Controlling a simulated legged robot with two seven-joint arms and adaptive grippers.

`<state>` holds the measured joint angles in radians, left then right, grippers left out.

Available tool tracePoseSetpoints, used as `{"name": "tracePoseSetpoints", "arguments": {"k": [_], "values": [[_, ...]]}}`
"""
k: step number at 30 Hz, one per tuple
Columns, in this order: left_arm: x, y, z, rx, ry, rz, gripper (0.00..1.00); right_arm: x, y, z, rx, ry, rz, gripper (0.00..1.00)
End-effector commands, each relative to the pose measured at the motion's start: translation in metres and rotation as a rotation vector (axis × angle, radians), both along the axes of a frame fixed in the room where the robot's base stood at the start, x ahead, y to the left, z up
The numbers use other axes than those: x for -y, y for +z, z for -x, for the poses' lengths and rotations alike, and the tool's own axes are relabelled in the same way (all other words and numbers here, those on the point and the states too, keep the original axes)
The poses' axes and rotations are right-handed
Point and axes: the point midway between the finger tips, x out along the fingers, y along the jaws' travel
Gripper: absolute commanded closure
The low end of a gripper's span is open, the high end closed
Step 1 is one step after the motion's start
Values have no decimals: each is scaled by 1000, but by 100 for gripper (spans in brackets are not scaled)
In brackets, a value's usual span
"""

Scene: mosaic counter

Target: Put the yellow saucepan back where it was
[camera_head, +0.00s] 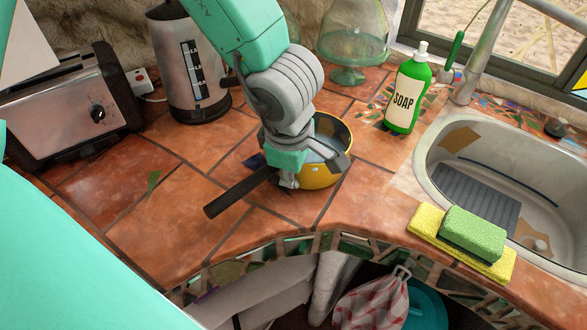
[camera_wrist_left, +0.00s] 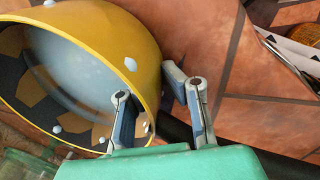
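The yellow saucepan (camera_head: 325,178) stands upright on the tiled counter in the head view, its black handle (camera_head: 238,194) pointing to the lower left. My left gripper (camera_head: 290,180) reaches down at the pan's near left side, by the handle's root. In the left wrist view, the saucepan (camera_wrist_left: 150,52) shows its yellow rim and pale inside. My left gripper's fingers (camera_wrist_left: 158,100) are apart, one inside the rim and one outside, with a visible gap. The arm hides part of the pan. My right gripper is not in view.
A toaster (camera_head: 68,110) and kettle (camera_head: 188,70) stand at the back left. A glass dome (camera_head: 352,40) and green soap bottle (camera_head: 407,95) stand behind the pan. The sink (camera_head: 430,150) and sponges (camera_head: 470,232) are at the right. Counter left of the handle is clear.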

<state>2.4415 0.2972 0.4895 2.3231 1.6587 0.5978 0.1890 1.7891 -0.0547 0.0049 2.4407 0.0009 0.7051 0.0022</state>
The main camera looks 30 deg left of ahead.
Motion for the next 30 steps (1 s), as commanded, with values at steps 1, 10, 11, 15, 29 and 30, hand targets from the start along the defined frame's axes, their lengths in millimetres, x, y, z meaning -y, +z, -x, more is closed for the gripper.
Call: {"name": "tracePoseSetpoints", "arguments": {"k": [1,10,11,15,29,30], "values": [[1,2,-1,3,-2,1,100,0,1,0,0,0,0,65],[-1,-1,0,-1,0,2,74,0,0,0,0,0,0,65],[-1,-1,0,-1,0,2,74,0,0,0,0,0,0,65],[-1,-1,0,-1,0,2,74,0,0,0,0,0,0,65],[1,52,7,4,0,4,74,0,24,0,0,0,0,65],[1,61,9,3,-1,5,74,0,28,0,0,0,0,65]]}}
